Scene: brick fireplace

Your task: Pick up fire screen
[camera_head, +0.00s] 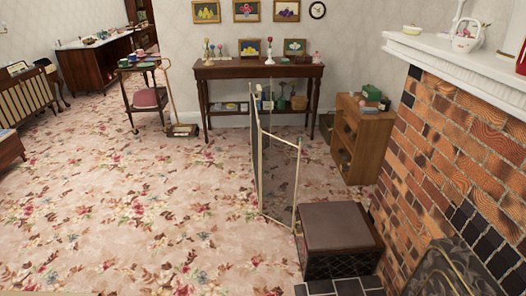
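A folding screen (278,176) with pale gold edges and dark see-through mesh panels stands upright on the carpet near the middle of the view. I take it to be the fire screen. Its panels are set at an angle to each other, and its right edge comes down close to the dark box seat. Neither of my grippers is in view, so I cannot see where they are relative to the screen.
A dark box seat (338,229) stands right of the screen, beside the brick fireplace (455,140). A dark arched piece (445,272) is at bottom right. A wooden cabinet (362,139) and a side table (258,72) stand behind. The floral carpet (130,215) is clear at left.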

